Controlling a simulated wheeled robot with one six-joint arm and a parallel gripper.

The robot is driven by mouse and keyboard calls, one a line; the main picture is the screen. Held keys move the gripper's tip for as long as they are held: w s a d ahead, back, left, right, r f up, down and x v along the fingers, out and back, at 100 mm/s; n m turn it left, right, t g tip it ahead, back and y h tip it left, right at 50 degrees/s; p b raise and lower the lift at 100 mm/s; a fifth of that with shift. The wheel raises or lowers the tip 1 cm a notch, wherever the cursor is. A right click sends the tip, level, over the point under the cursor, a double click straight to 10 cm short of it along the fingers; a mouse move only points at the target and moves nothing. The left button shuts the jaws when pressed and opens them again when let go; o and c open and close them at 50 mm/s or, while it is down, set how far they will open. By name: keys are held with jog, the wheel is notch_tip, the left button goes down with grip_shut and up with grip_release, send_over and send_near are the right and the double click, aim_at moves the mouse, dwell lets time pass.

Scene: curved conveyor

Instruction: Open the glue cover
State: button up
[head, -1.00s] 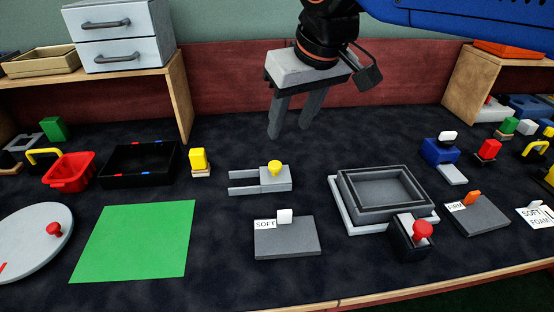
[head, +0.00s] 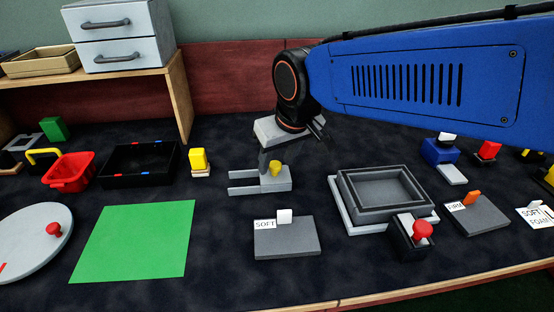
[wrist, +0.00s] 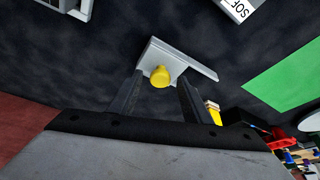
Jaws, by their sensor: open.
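A small grey unit with a sliding-looking cover (head: 280,184) and a yellow knob (head: 275,167) stands mid-table, with two grey rails (head: 243,183) reaching left. No glue label is readable on it. In the wrist view, the yellow knob (wrist: 161,77) lies ahead of and between the two dark fingers of my gripper (wrist: 160,98), on the grey cover (wrist: 185,57). The fingers are apart, with nothing held between them. Whether either finger touches the unit cannot be told.
A grey pad marked SOFT (head: 288,238) lies in front of the unit. A grey square tray (head: 342,210) and a red-knobbed black block (head: 408,240) stand to the right. A yellow block (head: 198,160) and a green mat (head: 135,240) are to the left.

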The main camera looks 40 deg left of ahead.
grip_shut()
jog(key=s+a, duration=0.5)
jog(key=shift+s+a, duration=0.2)
jog(key=shift+a, duration=0.1)
grip_release()
jog(key=shift+r, duration=0.1)
jog(key=v, duration=1.7)
jog(key=shift+d, duration=0.2)
jog(key=shift+s, duration=0.1)
